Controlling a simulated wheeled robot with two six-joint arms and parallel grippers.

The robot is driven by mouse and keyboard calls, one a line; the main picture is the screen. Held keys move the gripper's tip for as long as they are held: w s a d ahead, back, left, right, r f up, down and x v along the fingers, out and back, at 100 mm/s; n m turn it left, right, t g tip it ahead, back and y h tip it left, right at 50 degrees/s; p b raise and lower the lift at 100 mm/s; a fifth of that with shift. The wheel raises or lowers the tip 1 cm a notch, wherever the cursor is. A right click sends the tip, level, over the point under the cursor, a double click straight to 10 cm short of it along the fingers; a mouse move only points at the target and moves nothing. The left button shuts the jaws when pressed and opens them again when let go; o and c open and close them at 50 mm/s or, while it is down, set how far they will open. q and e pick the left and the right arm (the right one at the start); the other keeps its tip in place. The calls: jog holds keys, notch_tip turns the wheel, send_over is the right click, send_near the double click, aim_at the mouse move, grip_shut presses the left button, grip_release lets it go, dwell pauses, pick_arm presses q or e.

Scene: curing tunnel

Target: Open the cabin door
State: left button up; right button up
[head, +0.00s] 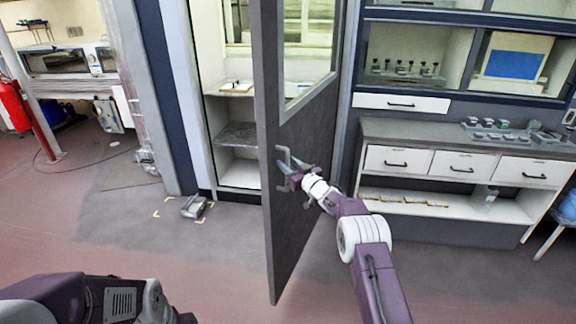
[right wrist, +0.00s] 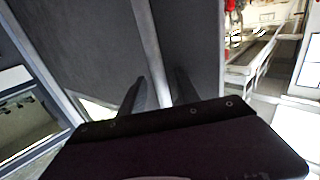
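The cabin door (head: 298,150) is a tall dark grey panel with a window in its upper part. It stands swung out from the cabin frame, with its free edge toward me. A small grey handle (head: 284,156) sits near that free edge. My right gripper (head: 285,172) is at the handle, close to the door face. In the right wrist view, the two dark fingers (right wrist: 160,85) stand apart, with a light strip running between them. I cannot see them clearly closed on anything. Only part of my left arm shows at the lower left; its gripper is not in view.
The cabin opening shows pale shelves (head: 237,134) left of the door. A drawer counter (head: 455,165) stands close at right. A small grey object (head: 194,207) lies on the floor inside corner marks. A red extinguisher (head: 13,105) is at far left. Front floor is clear.

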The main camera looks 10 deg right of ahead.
jog(key=shift+s+f, duration=0.15)
jog(key=b+v, duration=0.4)
jog(key=v, duration=0.4)
jog(key=shift+s+d, duration=0.2)
jog(key=shift+s, duration=0.15)
